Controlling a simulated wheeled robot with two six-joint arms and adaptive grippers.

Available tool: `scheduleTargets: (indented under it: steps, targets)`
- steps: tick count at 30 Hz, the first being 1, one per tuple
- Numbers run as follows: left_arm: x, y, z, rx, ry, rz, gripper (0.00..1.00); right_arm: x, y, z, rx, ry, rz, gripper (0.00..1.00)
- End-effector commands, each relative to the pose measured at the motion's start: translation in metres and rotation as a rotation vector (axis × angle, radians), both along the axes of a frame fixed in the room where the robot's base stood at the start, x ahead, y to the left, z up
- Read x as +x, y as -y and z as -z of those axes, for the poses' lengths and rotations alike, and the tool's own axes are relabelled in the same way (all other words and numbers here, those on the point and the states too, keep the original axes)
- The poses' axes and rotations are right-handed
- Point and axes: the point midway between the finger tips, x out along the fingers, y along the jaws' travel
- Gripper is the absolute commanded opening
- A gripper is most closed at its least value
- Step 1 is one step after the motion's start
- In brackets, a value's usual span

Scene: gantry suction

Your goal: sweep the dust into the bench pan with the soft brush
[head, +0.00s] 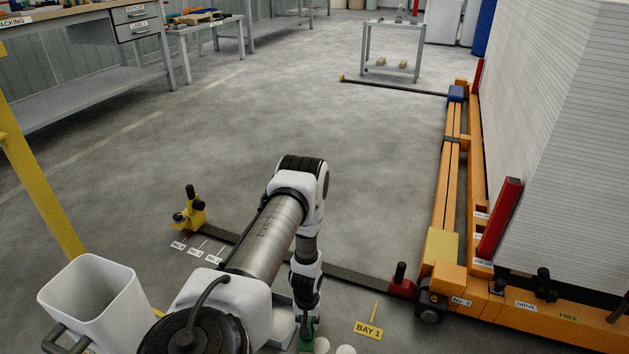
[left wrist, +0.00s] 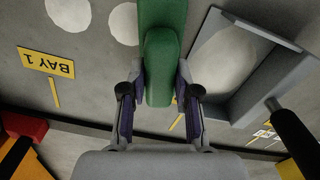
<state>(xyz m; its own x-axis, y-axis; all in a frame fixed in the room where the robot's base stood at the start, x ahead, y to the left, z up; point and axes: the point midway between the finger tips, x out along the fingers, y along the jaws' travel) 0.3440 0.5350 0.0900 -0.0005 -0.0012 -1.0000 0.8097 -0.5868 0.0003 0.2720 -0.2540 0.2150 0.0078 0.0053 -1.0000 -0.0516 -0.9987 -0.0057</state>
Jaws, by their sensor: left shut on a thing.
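My left gripper (left wrist: 158,98) is shut on the green handle of the soft brush (left wrist: 162,58), with a finger on each side. The green brush also shows low in the head view (head: 306,346), under my arm; its bristles are not clear. The grey bench pan (left wrist: 262,75) lies right of the brush in the wrist view, and partly behind my arm in the head view (head: 275,339). A pale round dust patch (left wrist: 228,60) shows within the pan. Two more dust patches (left wrist: 124,24) (left wrist: 60,10) lie on the floor left of the brush. My right gripper is not in view.
A yellow BAY 1 sign (head: 369,330) lies on the floor right of the brush. A dark rail with a red end block (head: 403,281) runs behind. The orange gantry beam (head: 450,190) stands right, a white bin (head: 92,297) left. The middle floor is clear.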

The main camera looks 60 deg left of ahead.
Motion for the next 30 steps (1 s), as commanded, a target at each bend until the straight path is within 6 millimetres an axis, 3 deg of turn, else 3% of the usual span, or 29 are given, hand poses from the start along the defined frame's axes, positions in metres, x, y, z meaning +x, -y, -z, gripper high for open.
scheduleTargets:
  steps: [9, 18, 30]
  targets:
    - [-0.011, -0.019, 0.002, 0.001, 0.003, -0.001, 0.00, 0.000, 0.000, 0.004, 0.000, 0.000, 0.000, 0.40]
    - [-0.011, -0.018, -0.001, 0.001, 0.002, 0.000, 0.00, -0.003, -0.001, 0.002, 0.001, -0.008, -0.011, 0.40]
    - [-0.010, -0.018, -0.064, 0.000, 0.003, -0.001, 0.00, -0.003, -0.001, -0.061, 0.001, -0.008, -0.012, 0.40]
